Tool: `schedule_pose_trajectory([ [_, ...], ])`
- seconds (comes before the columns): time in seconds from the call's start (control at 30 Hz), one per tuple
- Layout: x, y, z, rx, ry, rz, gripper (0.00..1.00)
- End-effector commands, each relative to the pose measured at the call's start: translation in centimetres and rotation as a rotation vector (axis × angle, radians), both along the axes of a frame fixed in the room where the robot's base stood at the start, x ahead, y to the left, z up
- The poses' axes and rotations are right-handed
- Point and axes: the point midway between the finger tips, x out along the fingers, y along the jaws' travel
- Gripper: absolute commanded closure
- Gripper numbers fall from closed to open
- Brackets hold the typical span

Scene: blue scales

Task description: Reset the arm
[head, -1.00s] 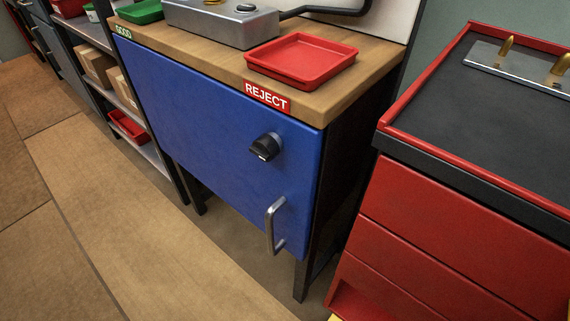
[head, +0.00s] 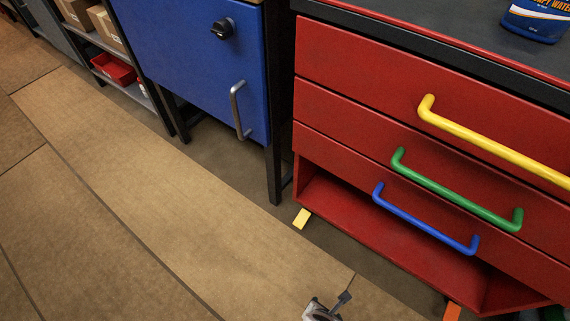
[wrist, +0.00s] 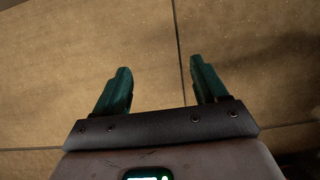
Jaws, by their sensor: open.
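My gripper (wrist: 160,80) shows in the wrist view with its two teal fingers spread apart. Nothing is between them, and only the tan floor (wrist: 60,60) lies beyond. In the head view, a small grey and dark piece at the bottom edge (head: 322,309) looks like part of my arm; the rest of it is out of the frame. The gripper is clear of the furniture as far as the wrist view shows.
A red drawer cabinet (head: 340,65) with yellow (head: 490,145), green (head: 455,190) and blue (head: 425,220) handles stands at the right. A blue cabinet (head: 190,60) with a knob and metal handle stands left of it. Shelves (head: 110,60) are farther left. The floor in front is clear.

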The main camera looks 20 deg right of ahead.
Motion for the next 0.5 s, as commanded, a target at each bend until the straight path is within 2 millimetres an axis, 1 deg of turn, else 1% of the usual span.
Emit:
schedule_pose_trajectory([
  [0.07, 0.1, 0.0, 0.1, 0.002, -0.002, -0.007, 0.28],
  [0.27, 0.6, -1.0, 1.5, 0.044, -0.033, -0.18, 0.28],
  [0.37, 0.8, -1.6, 2.4, 0.068, -0.051, -0.279, 0.28],
  [0.5, 1.1, -2.7, 3.9, 0.112, -0.081, -0.46, 0.28],
])
